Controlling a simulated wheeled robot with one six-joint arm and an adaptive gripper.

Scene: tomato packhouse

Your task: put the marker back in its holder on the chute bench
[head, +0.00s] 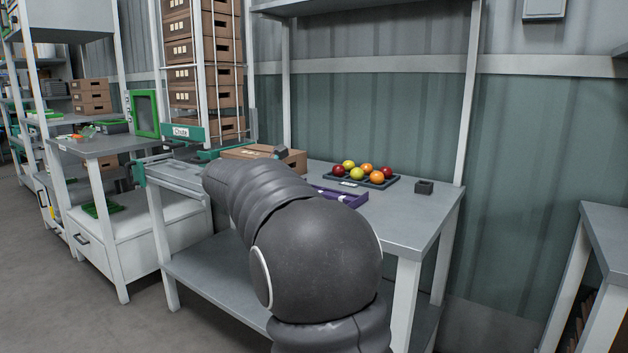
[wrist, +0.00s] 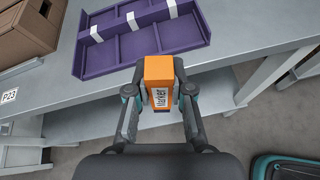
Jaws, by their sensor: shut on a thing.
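In the head view my arm hides the gripper and the marker. A small dark open-topped box, which looks like the holder (head: 424,187), stands near the right end of the bench (head: 415,220). It is not visible in the wrist view.
The purple divided tray (head: 342,197) lies near the bench's front edge and fills the top of the wrist view (wrist: 118,50). Behind it is a dark tray (head: 347,184) of red, yellow and orange tomatoes. A cardboard box (head: 292,160) stands left. Bench top around the small box is clear.

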